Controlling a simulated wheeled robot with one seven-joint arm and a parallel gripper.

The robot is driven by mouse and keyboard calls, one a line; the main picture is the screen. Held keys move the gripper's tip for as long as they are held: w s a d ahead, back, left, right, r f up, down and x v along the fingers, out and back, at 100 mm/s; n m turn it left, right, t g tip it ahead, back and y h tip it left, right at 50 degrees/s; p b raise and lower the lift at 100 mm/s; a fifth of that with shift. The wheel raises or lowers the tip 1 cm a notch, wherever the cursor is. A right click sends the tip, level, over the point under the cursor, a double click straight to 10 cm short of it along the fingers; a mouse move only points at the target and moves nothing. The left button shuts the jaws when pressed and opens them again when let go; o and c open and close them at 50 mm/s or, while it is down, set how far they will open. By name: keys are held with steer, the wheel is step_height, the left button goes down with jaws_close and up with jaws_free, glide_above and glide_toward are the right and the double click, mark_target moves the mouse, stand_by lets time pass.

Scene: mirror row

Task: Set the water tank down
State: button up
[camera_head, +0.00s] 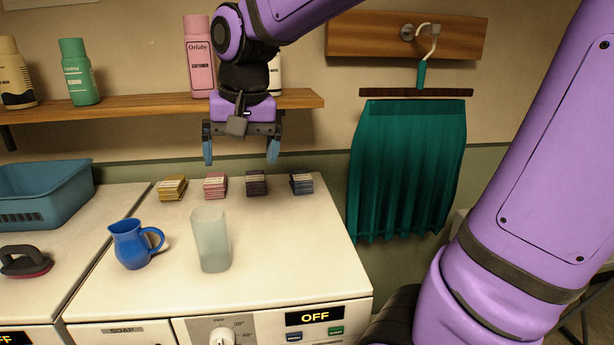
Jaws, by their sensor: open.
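The likely water tank is a pale, translucent, upright container (210,240) on the white washing machine top (290,250), near its front middle. My gripper (241,152) is open and empty, fingers pointing down. It appears above and behind the container in the picture, apart from it, near the shelf front. Nothing is between the two blue fingertips.
A blue jug (131,245) stands left of the container. Several small stacks, including a pink one (215,186), line the back of the top. A shelf (130,106) holds bottles. A teal basket (45,195) and a brush (24,262) sit left. The right side of the top is clear.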

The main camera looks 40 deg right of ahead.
steer(key=s+d+n+t, duration=0.1)
steer(key=s+n, duration=0.1)
steer(key=s, duration=0.4)
steer(key=s+d+f+n+t, duration=0.1)
steer(key=s+d+n+t, duration=0.1)
steer(key=s, duration=0.5)
steer(key=shift+d+f+n, duration=0.15)
steer(key=shift+n, duration=0.25)
